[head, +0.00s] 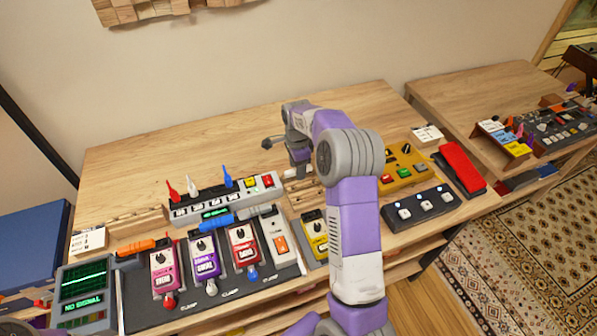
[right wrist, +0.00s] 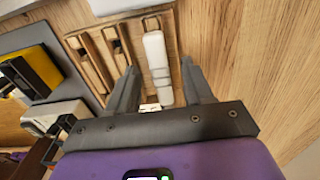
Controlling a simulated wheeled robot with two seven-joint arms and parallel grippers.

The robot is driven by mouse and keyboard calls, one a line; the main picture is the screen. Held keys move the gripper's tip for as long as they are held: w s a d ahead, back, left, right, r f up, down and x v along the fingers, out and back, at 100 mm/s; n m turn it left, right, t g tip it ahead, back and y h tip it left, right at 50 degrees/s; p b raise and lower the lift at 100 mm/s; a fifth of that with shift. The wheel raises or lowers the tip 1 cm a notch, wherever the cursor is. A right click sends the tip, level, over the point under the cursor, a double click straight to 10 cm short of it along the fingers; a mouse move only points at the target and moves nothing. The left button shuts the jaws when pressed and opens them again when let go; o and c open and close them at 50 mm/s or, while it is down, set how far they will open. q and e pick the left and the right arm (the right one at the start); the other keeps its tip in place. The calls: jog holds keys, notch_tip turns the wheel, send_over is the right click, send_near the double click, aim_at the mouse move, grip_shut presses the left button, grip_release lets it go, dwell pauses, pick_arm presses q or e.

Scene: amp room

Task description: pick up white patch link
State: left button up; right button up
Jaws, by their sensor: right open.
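The white patch link (right wrist: 157,58) is a pale elongated piece lying in a wooden slotted rack (right wrist: 121,62) in the right wrist view. My right gripper (right wrist: 160,68) is open, with one finger on each side of the link; I cannot tell whether either finger touches it. In the head view my right gripper (head: 300,168) points down at the table behind the pedals, and my arm hides much of the rack there. My left gripper is not in view.
A pedal board (head: 200,292) with several pedals and blue and orange links fills the table front. A white switch strip (head: 222,203) stands left of my gripper. A yellow box (head: 402,172) and black footswitch (head: 420,208) lie right. The table's back left (head: 140,165) is clear.

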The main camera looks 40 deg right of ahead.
jog(key=shift+f, duration=0.25)
dwell(0.3)
grip_shut()
